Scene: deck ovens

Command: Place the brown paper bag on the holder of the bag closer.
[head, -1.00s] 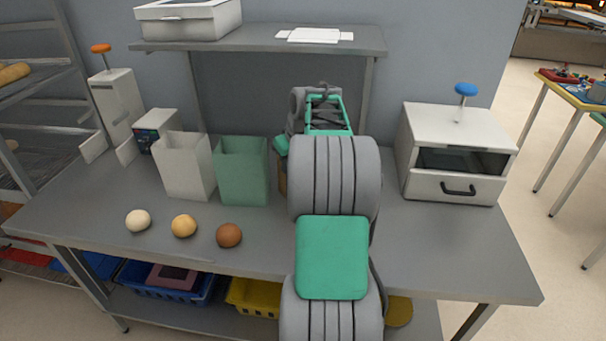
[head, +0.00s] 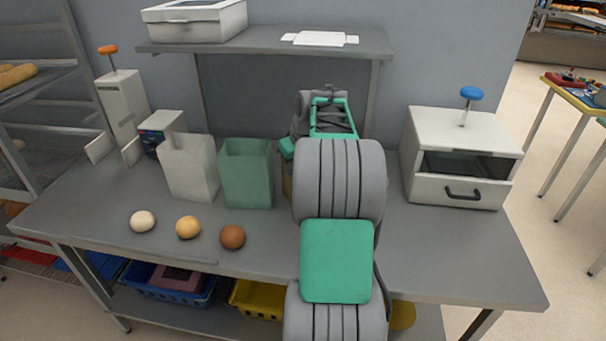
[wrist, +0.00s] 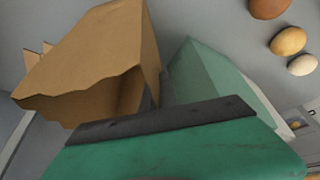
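The brown paper bag (wrist: 95,55) stands open-mouthed at the left in the wrist view. In the head view only a thin brown strip (head: 287,182) shows beside my arm. My gripper (wrist: 165,121) shows in the wrist view as a green body with a dark bar, close to the bag's mouth. Its fingertips are not clearly seen, so I cannot tell whether it grips the bag. A tall white unit with an orange knob (head: 121,105) stands at the left with two small upright plates (head: 131,151) beside it; it may be the bag closer.
A white bag (head: 191,170) and a green bag (head: 247,175) stand left of my arm. A white drawer unit with a blue knob (head: 459,160) is at the right. A shelf (head: 290,43) hangs behind. The table's (head: 430,265) front right is clear.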

